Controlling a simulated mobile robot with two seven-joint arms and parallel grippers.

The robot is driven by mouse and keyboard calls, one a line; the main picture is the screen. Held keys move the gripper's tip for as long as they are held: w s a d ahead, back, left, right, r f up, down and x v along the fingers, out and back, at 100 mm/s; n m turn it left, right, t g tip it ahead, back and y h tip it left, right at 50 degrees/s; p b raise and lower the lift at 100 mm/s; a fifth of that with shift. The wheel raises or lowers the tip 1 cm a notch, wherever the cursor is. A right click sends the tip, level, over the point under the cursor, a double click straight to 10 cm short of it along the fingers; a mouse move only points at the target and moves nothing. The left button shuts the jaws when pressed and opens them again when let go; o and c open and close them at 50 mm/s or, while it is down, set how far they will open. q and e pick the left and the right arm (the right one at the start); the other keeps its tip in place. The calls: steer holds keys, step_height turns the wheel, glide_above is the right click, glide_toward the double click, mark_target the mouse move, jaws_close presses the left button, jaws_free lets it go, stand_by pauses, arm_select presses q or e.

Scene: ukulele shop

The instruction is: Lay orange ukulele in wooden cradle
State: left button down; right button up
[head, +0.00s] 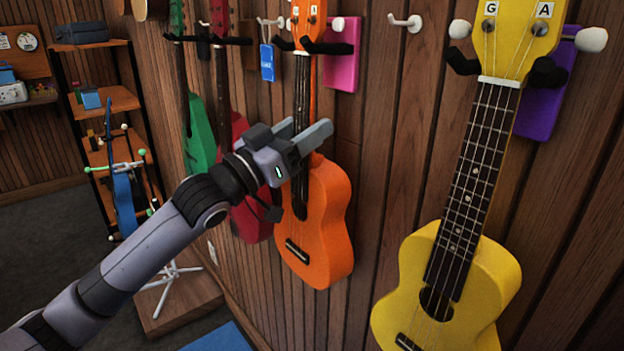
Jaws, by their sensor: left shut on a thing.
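The orange ukulele (329,205) hangs upright against the wood-plank wall in the middle of the head view, its headstock at a black wall hanger (328,47). My left gripper (301,134) reaches in from the left and is shut on its neck, just above the body. The fingers hide part of the neck. My right gripper is not in view. I cannot make out a wooden cradle in this view.
A yellow ukulele (405,285) hangs close on the right. A red ukulele (247,220) and a green ukulele (199,140) hang on the left. A shelf rack (112,97) stands at the far left. A blue mat (220,339) shows at the bottom.

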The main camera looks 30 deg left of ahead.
mark_target(300, 103)
arm_select(q)
steer(key=shift+r, duration=0.2)
steer(key=shift+r+p, duration=1.3)
steer(key=shift+s+f, duration=0.1)
steer(key=shift+s+a, duration=0.15)
steer(key=shift+s, duration=0.05)
steer(key=shift+s+a+b, duration=0.25)
steer(key=shift+s, duration=0.4)
steer(key=shift+s+a+b, duration=0.3)
steer(key=shift+s, duration=0.4)
steer(key=shift+s+a+b, duration=0.25)
steer(key=shift+s, duration=0.5)
